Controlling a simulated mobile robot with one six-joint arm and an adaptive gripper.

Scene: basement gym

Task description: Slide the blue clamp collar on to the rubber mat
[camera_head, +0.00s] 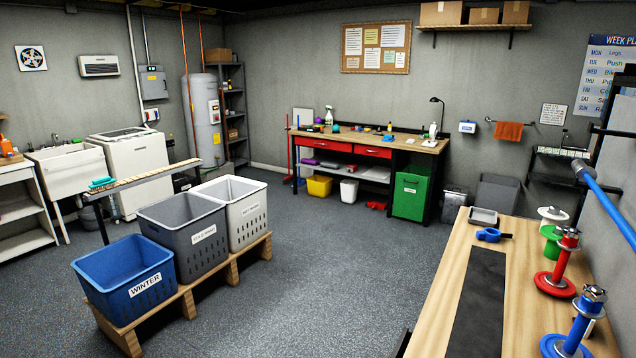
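The blue clamp collar (488,235) lies on the wooden bench top at the lower right, with a small dark lever pointing right. The black rubber mat (480,305) is a long dark strip lying along the same bench top. The collar is just beyond the mat's far end, on bare wood, with what looks like a narrow gap between them. My gripper is not in view.
A grey tray (483,216) sits behind the collar. Along the bench's right side stand a blue post (580,325), a red post (561,265), a green item (552,242) and a white one (553,215). Bare wood (440,290) lies left of the mat.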

